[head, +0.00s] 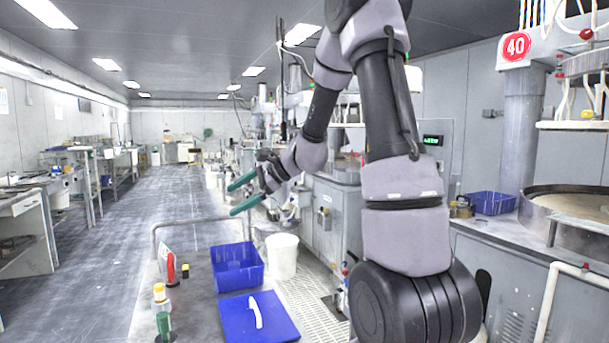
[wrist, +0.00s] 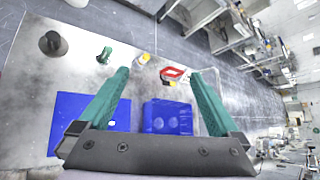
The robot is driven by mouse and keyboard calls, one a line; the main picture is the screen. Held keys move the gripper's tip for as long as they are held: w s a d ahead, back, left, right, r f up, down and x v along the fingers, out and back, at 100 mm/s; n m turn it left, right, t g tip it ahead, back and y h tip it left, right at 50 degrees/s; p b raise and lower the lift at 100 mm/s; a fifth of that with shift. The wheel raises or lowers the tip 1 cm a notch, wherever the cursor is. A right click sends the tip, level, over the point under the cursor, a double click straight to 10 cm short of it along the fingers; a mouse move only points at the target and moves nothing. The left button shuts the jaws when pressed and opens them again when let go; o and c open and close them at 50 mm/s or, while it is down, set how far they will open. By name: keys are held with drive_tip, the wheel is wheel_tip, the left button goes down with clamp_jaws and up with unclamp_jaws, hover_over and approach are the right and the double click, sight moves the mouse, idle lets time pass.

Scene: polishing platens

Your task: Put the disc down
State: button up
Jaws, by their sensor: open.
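My gripper (head: 231,200) is open, its two teal fingers spread apart over the bench in the head view. In the wrist view my gripper (wrist: 160,73) has nothing between its fingers. A blue crate (head: 237,267) stands on the bench below it. In the wrist view the blue crate (wrist: 186,104) lies between the fingers, and faint pale round shapes (wrist: 158,124) show inside it. They look like discs, but I cannot tell for sure. No disc shows in the crate in the head view.
A flat blue panel (head: 280,327) with a white handle-like piece (head: 256,312) lies in front of the crate. A white bucket (head: 283,256) stands right of it. A red item (head: 171,268), a yellow-capped bottle (head: 160,297) and a green bottle (head: 163,326) stand left. A metal rail runs behind.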

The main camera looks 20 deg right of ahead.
drive_tip(key=s+d+r+n+h, duration=0.2)
drive_tip(key=s+d+r+n, duration=0.1)
drive_tip(key=s, duration=0.6)
drive_tip(key=s+d+r+n+t+h, duration=0.1)
drive_tip(key=s+d+r+n+h, duration=0.1)
drive_tip(key=s+n, duration=0.3)
drive_tip(key=s+d+r+n+h, duration=0.3)
drive_tip(key=s+r+h, duration=0.1)
drive_tip(key=s, duration=0.8)
drive_tip(key=shift+s+d+r+n+t, duration=0.3)
drive_tip(key=shift+s+d+r+n, duration=0.1)
drive_tip(key=shift+r, duration=0.15)
